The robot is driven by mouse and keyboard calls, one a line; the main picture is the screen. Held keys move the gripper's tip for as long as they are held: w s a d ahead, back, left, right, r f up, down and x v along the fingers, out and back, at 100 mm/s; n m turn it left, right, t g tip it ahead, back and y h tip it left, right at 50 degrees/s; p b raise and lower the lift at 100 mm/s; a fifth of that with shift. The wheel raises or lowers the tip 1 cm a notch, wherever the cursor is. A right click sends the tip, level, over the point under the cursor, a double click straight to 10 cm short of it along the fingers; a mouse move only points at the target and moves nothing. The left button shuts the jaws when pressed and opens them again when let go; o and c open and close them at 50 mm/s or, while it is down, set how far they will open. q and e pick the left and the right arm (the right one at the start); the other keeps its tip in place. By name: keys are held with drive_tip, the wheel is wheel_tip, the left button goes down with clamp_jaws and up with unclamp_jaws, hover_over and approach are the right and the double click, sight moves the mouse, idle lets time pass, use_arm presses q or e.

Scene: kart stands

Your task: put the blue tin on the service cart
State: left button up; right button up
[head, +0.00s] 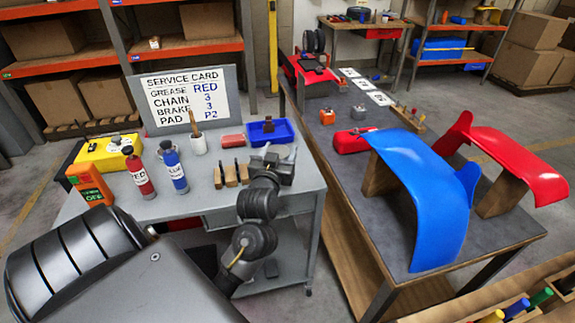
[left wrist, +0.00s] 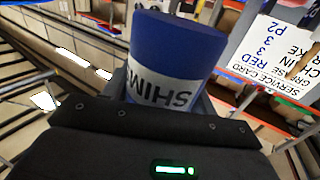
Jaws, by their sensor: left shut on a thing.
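The blue tin (left wrist: 175,45) with a white band lettered "SHIM" fills the upper middle of the left wrist view, its lettering upside down there. My left gripper (left wrist: 165,97) is shut on it. In the head view my left gripper (head: 275,164) is over the right part of the grey service cart (head: 200,190); I cannot clearly make out the tin there. Whether the tin touches the cart top is hidden. A service card (head: 184,97) stands at the cart's back and shows upside down in the left wrist view (left wrist: 272,50). My right gripper is not in view.
The cart bears a red bottle (head: 139,173), a blue bottle (head: 173,167), a yellow box (head: 105,152), an orange box (head: 89,184), a brush cup (head: 198,144), a blue tray (head: 283,131) and small wooden blocks (head: 231,176). A workbench (head: 395,225) with blue and red fenders stands to the right.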

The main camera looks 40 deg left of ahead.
use_arm(q)
drive_tip(key=w+a+f, duration=0.3)
drive_tip(key=w+f, duration=0.3)
drive_tip(key=shift+w+a+f, duration=0.2)
drive_tip(key=shift+w+f, duration=0.2)
wheel_tip(320, 180, down, 3)
drive_tip(key=shift+w+r+p, duration=0.1)
drive_tip(key=shift+w+p, duration=0.05)
drive_tip(key=shift+p, duration=0.45)
drive_tip(key=shift+f, duration=0.35)
drive_tip(key=shift+f, duration=0.15)
drive_tip(key=o, duration=1.2)
